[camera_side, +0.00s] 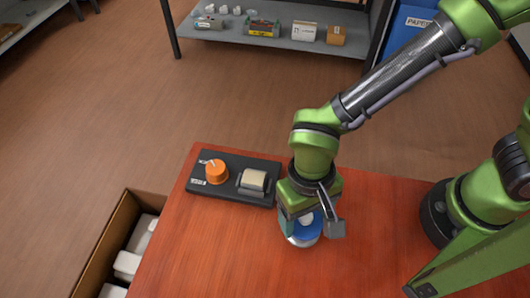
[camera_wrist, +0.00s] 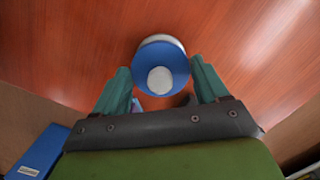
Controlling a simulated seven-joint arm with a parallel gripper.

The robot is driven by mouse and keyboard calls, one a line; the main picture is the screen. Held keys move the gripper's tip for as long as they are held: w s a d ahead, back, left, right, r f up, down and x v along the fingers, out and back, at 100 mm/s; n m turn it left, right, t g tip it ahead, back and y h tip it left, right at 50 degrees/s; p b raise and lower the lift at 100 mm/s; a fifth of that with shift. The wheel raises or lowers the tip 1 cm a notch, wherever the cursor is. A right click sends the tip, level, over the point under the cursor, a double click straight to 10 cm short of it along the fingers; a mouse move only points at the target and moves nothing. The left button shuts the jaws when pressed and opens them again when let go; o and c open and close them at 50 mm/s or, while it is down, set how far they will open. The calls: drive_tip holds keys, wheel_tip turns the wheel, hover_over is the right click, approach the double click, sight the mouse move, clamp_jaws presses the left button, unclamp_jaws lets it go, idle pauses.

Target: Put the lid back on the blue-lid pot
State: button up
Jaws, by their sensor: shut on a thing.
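The blue lid (camera_wrist: 150,62) is a round disc with a pale knob (camera_wrist: 160,80) on top. It lies between the fingers of my gripper (camera_wrist: 160,72), which is shut on it. In the side view the lid (camera_side: 312,228) shows under my gripper (camera_side: 303,214), partly hidden by the fingers. The pot's pale body (camera_side: 302,242) shows directly below the lid. In the wrist view a pale rim (camera_wrist: 163,38) peeks out past the lid's far edge, so the two look slightly offset. I cannot tell whether the lid rests on the pot or hangs just above it.
A black tray (camera_side: 228,193) with an orange knob (camera_side: 216,172) and a cream block (camera_side: 254,180) lies left of my gripper. A cardboard box (camera_side: 92,250) with white items stands off the table's left edge. The red table (camera_side: 210,250) is clear in front.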

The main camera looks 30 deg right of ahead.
idle(0.3)
drive_tip(key=o, duration=1)
drive_tip(key=shift+o, duration=0.2)
drive_tip(key=shift+r, duration=2.5)
clamp_jaws()
drive_tip(key=shift+f, duration=0.2)
drive_tip(key=shift+f, duration=1.15)
